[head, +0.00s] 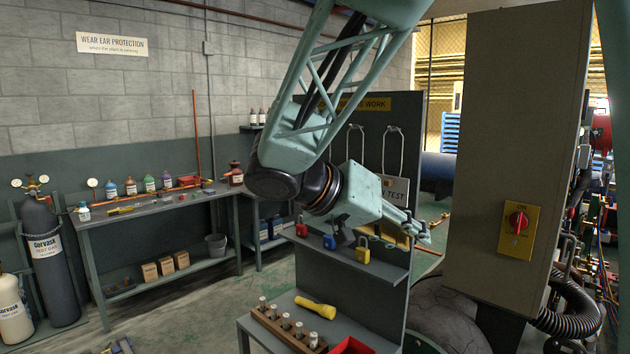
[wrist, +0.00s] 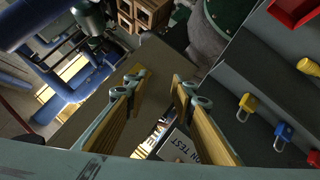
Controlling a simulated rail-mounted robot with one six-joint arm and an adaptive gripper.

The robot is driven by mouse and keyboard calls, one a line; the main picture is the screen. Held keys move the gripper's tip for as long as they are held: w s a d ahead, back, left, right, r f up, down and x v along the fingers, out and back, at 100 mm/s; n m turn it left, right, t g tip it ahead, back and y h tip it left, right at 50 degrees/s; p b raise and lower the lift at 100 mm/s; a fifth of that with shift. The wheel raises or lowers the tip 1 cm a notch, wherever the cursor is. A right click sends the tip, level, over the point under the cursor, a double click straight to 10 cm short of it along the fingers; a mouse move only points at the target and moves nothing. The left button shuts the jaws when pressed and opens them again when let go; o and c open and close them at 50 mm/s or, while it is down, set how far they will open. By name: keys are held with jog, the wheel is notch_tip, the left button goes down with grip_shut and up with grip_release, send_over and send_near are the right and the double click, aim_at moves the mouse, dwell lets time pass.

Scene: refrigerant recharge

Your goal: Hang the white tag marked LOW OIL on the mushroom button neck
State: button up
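My gripper (head: 424,232) is in front of the grey board, over the padlock shelf, pointing right and slightly down. In the wrist view its two fingers (wrist: 162,90) are apart with nothing between the tips. Below the left loop (head: 350,145) my arm hides any tag. I cannot read LOW OIL anywhere. No mushroom button is clearly identifiable; a red knob (head: 517,221) sits on a yellow plate on the cabinet.
The tall cabinet (head: 510,130) stands right of my gripper. Red (head: 301,229), blue (head: 329,241) and yellow (head: 362,251) padlocks are by the shelf edge. A yellow torch (head: 315,307) and red bin (head: 352,346) lie below. Between board and cabinet is a gap.

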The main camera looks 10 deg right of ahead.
jog(key=w+a+r+m+t+p, duration=0.1)
jog(key=w+a+r+t+p, duration=0.2)
jog(key=w+a, duration=0.5)
jog(key=w+a+r+m+t+h+p, duration=0.1)
jog(key=w+a+r+m+t+p, duration=0.1)
jog(key=w+a, duration=0.6)
jog(key=w+r+t+p, duration=0.1)
jog(key=w+r, duration=0.1)
jog(key=w, duration=0.1)
jog(key=shift+a+r+m, duration=0.2)
jog(key=shift+r+m, duration=0.05)
jog(key=shift+m, duration=0.05)
jog(key=shift+w+d, duration=0.15)
jog(key=w+d+p, duration=0.2)
jog(key=w+d, duration=0.5)
jog(key=d, duration=0.3)
jog(key=shift+w, duration=0.15)
jog(key=shift+d, duration=0.1)
dwell(0.3)
